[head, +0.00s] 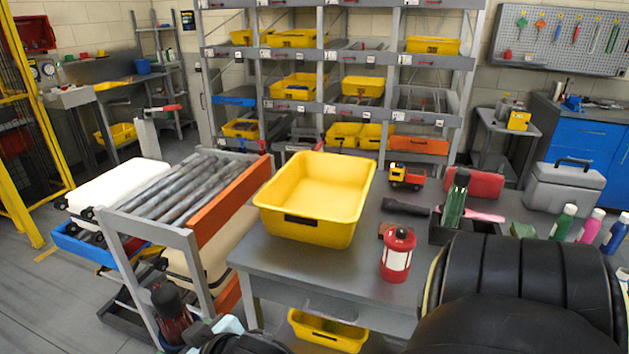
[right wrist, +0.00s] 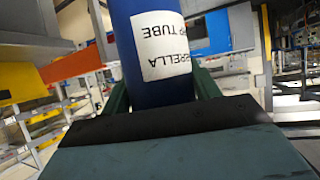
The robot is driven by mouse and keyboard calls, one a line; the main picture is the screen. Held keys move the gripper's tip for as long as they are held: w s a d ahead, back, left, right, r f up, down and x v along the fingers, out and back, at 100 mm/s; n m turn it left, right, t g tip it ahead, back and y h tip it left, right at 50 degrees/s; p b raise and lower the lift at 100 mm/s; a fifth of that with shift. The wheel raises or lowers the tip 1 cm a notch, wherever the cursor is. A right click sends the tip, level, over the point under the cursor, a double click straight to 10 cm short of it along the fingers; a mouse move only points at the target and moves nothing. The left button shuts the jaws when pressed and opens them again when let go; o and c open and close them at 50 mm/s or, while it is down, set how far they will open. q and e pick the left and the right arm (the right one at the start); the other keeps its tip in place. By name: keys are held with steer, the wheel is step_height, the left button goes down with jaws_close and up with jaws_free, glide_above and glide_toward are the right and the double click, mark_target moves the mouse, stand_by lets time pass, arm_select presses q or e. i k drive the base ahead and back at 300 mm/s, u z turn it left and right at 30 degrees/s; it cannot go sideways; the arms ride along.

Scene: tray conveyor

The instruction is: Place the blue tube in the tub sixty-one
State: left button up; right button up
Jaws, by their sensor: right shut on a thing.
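The blue tube (right wrist: 127,60) fills the upper middle of the right wrist view. It has a white label with upside-down print that includes "TUBE". My right gripper (right wrist: 160,92) is shut on it, with a dark green finger on each side. In the head view, my black right arm covers the lower right, and neither the tube nor this gripper shows. An empty yellow tub (head: 318,190) stands on the grey table. Its dark front plate is too small to read, so I cannot tell whether it is tub sixty-one. Parts of my left arm show at the bottom edge, its jaws unclear.
On the table (head: 275,262) are a red lantern (head: 398,257), a toy truck (head: 407,176), a green bottle in a dark holder (head: 453,198) and a grey toolbox (head: 563,188). A roller rack (head: 180,190) stands left. Shelves with yellow bins (head: 432,45) stand behind.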

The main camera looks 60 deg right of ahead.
mark_target(318, 211)
steer(key=z, duration=0.6)
steer(key=i, duration=0.85)
steer(key=z, duration=0.75)
